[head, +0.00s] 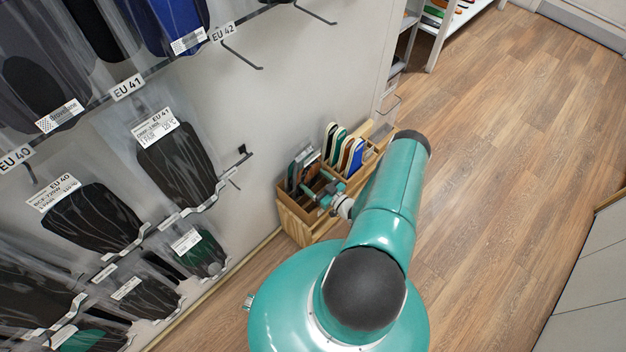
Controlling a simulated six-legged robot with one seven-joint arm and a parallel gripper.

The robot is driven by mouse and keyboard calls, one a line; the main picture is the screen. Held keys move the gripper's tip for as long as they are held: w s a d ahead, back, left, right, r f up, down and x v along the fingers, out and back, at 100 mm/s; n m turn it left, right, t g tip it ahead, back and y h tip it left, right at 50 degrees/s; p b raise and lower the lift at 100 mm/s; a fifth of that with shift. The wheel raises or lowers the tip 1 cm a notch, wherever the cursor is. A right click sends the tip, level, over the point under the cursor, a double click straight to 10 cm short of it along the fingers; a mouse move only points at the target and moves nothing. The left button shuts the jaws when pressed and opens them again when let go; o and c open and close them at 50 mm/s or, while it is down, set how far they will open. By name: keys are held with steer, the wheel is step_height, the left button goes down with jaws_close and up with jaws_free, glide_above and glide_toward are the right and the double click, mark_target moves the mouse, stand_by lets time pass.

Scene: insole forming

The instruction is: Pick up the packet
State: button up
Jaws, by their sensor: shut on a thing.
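My gripper (323,190) is at the end of my teal arm, over the left part of a wooden box (295,222) on the floor by the wall. It is shut on a packet (302,166), a dark, flat thing with a pale, glossy cover that stands upright at the box's left end. My fingers and wrist hide part of the packet. I cannot tell whether its lower end is clear of the box.
Several upright insoles (342,150) stand in the box, right of my gripper. Hanging packs of dark insoles (178,165) and metal hooks (243,55) stick out from the wall at left. A white shelf (437,45) stands behind. The wooden floor (500,150) at right is clear.

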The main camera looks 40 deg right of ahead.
mark_target(311, 159)
step_height(311, 159, up, 12)
steer(key=shift+s+r, duration=0.1)
steer(key=shift+r, duration=0.05)
steer(key=s+d, duration=0.2)
steer(key=s, duration=1.5)
steer(key=shift+s+d+f, duration=0.2)
steer(key=shift+s+d, duration=0.05)
steer(key=shift+s, duration=0.05)
